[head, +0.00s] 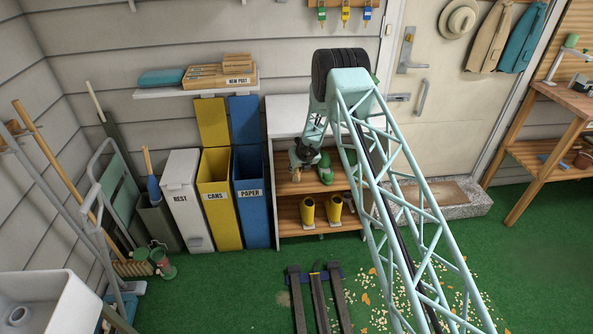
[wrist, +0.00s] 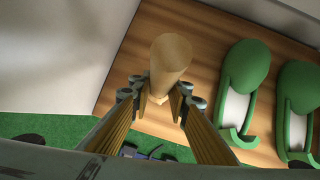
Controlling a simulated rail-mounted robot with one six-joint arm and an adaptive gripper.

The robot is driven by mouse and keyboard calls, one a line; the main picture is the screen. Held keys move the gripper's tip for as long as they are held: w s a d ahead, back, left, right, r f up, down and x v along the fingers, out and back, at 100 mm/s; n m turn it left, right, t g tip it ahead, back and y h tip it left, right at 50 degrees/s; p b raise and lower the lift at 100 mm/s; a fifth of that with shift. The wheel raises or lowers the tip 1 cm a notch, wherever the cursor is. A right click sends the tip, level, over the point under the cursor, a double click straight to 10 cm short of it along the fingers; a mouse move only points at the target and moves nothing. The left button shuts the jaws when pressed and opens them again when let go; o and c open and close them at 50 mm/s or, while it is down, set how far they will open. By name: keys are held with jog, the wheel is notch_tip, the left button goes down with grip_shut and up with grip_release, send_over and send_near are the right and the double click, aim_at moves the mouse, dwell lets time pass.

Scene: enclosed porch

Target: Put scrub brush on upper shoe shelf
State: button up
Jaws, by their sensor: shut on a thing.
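The scrub brush (wrist: 170,58) shows in the wrist view as a pale wooden, rounded piece between the fingertips; no bristles show. My gripper (wrist: 163,102) is shut on it. In the head view my gripper (head: 298,166) is at the left part of the shoe rack's upper shelf (head: 290,187), under the white top. The wrist view shows the wooden shelf board (wrist: 215,25) behind the brush. I cannot tell whether the brush touches the board. Green clogs (wrist: 246,80) stand on that board to the right, apart from the brush; one clog also shows in the head view (head: 325,168).
The white rack top (head: 287,108) is above my gripper, and the white side panel (wrist: 70,50) is close at the left. Yellow boots (head: 307,211) stand on the lower shelf. The blue paper bin (head: 250,205) is beside the rack. Bare board lies between brush and clogs.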

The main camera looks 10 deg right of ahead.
jog(key=shift+f, duration=0.15)
jog(key=o, duration=0.9)
jog(key=shift+r, duration=0.2)
jog(key=shift+b+v, duration=0.65)
jog(key=shift+v, duration=0.75)
jog(key=shift+s+d+b, duration=0.2)
jog(key=shift+s+b, duration=1.1)
jog(key=shift+b, duration=0.35)
jog(key=shift+s+d+b, duration=0.1)
jog(key=shift+s+d, duration=0.1)
jog(key=shift+s, duration=1.35)
jog(key=shift+s+d+b, duration=0.15)
jog(key=shift+s+d, duration=0.05)
jog(key=shift+s, duration=1.4)
jog(key=shift+s+d+b, duration=0.1)
jog(key=shift+s+d, duration=0.1)
jog(key=shift+s, duration=1.35)
